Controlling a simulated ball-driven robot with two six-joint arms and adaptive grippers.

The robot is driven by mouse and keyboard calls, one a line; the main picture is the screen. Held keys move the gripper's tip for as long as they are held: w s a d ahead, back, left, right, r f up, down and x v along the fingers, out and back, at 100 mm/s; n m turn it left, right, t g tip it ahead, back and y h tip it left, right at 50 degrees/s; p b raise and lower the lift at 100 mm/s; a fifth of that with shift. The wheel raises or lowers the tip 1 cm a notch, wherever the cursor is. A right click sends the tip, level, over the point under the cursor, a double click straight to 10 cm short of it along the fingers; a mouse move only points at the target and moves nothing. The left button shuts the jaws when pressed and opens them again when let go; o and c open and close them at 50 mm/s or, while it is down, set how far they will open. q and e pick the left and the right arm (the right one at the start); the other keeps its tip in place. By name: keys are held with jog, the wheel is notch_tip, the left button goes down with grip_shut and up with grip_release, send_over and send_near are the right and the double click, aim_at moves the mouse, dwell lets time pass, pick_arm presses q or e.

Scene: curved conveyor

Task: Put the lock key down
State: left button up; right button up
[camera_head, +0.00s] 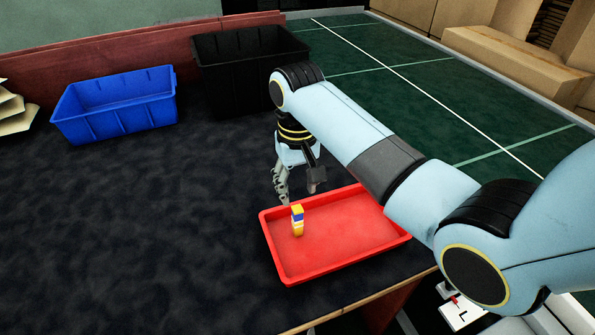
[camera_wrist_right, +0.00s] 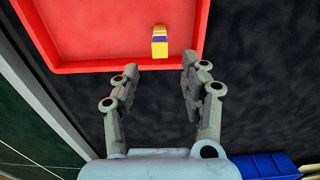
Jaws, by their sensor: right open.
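The lock key (camera_head: 297,221), a small block-like piece in yellow, white and blue, is in the red tray (camera_head: 345,269), near its left side. My right gripper (camera_head: 299,190) is above the table just behind the tray's far rim, fingers pointing down. In the right wrist view its two fingers (camera_wrist_right: 158,75) are spread apart with nothing between them, and the key is apart from both. My left gripper is not in view.
A blue bin (camera_head: 118,112) and a black bin (camera_head: 235,66) stand at the back of the dark tabletop (camera_head: 150,220). The tabletop left of the tray is clear. Cardboard boxes (camera_head: 515,65) lie at the back right beyond a green floor.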

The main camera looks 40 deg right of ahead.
jog(key=shift+r, duration=1.85)
